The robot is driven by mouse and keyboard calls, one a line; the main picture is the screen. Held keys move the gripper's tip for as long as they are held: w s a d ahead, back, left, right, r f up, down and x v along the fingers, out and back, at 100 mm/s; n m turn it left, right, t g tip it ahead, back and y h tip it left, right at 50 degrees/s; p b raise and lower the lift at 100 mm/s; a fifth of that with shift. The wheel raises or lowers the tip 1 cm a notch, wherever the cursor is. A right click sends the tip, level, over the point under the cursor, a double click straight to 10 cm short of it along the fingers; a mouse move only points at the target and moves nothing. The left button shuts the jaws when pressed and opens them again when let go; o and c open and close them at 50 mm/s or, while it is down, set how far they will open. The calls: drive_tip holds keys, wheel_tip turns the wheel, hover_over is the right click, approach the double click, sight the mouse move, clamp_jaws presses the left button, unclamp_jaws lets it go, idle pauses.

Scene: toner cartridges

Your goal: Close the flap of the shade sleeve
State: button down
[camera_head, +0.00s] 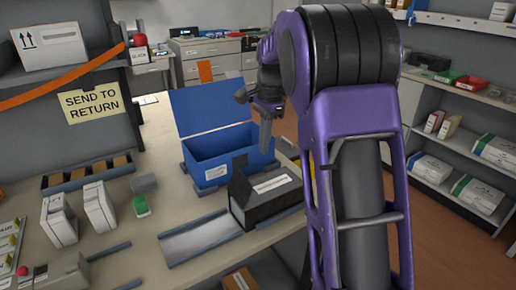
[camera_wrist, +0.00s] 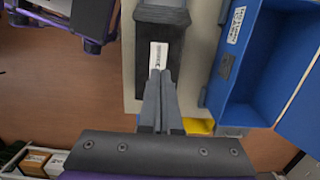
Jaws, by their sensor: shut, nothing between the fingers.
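The shade sleeve looks to be the black box (camera_head: 262,203) with a white label, lying on the counter in front of the blue bin. In the wrist view the sleeve (camera_wrist: 143,62) runs up from behind my fingertips, its label just beyond them. A dark upright piece at its back left end looks like the flap (camera_head: 239,163), standing up. In the wrist view a wider dark piece crosses the sleeve's far end; I cannot tell if it is the flap. My gripper (camera_head: 265,148) is shut and empty, pointing down above the sleeve, apparently not touching it.
The open blue bin (camera_head: 205,158) stands behind the sleeve with its lid up; it is at right in the wrist view (camera_wrist: 235,85). A grey metal tray (camera_head: 200,238) lies left of the sleeve.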

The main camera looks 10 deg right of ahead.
sight(240, 188)
drive_tip(key=f, duration=0.2)
drive_tip(key=f+b, duration=0.1)
drive_tip(key=f, duration=0.4)
drive_tip(key=shift+s+a+f, duration=0.15)
drive_tip(key=shift+a+f, duration=0.45)
drive_tip(key=shift+a, duration=0.05)
drive_tip(key=shift+s+a+r, duration=0.3)
drive_tip(key=shift+a+r, duration=0.15)
drive_tip(key=shift+a, duration=0.3)
drive_tip(key=shift+s+a+r, duration=0.25)
drive_tip(key=shift+a+r, duration=0.2)
drive_tip(key=shift+a, duration=0.3)
drive_tip(key=shift+a+r, duration=0.1)
drive_tip(key=shift+s+a+h, duration=0.1)
drive_tip(key=shift+h, duration=0.2)
